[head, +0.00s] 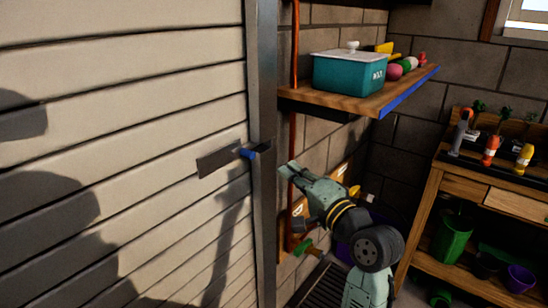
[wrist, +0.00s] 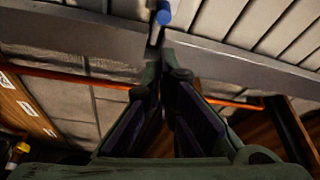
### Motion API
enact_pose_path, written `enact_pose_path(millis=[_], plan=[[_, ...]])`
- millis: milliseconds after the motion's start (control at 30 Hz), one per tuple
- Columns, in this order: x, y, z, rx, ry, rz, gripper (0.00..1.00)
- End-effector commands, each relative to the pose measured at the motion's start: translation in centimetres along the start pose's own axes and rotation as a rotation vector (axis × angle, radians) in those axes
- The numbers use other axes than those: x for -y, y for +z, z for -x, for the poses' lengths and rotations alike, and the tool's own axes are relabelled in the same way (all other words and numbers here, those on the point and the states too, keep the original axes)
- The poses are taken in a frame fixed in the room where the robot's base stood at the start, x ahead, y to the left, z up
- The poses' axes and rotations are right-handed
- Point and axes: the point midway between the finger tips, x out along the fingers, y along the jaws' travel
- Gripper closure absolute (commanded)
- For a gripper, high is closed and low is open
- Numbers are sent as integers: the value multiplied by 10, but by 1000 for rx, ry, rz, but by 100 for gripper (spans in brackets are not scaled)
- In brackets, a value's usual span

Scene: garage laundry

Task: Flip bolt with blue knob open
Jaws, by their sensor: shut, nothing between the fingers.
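The bolt (head: 222,160) is a dark flat plate on the pale slatted door, close to the grey metal door post. Its blue knob (head: 249,153) sits at the plate's right end, beside the post. In the wrist view the blue knob (wrist: 164,17) shows at the top centre, beyond my fingertips. My gripper (head: 286,170) is to the right of the post and of the knob, apart from the knob in the head view. In the wrist view my gripper (wrist: 163,68) has its fingertips together with nothing between them, in front of the post.
The grey door post (head: 262,110) stands between the door and my arm. A wooden shelf (head: 345,101) with a teal box (head: 349,73) juts out above my arm. An orange pipe (head: 294,45) runs along the wall. A wooden workbench (head: 470,185) stands at right.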

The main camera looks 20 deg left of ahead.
Motion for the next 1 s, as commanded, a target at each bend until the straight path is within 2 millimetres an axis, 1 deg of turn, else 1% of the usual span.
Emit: enact_pose_path(millis=[167, 400, 533, 700, 1000], plan=[[2, 1, -24, 4, 0, -1, 100], [3, 0, -68, 2, 0, 0, 100], [2, 0, -86, 2, 0, 2, 100], [1, 0, -96, 0, -1, 2, 100], [1, 0, -98, 0, -1, 2, 100]])
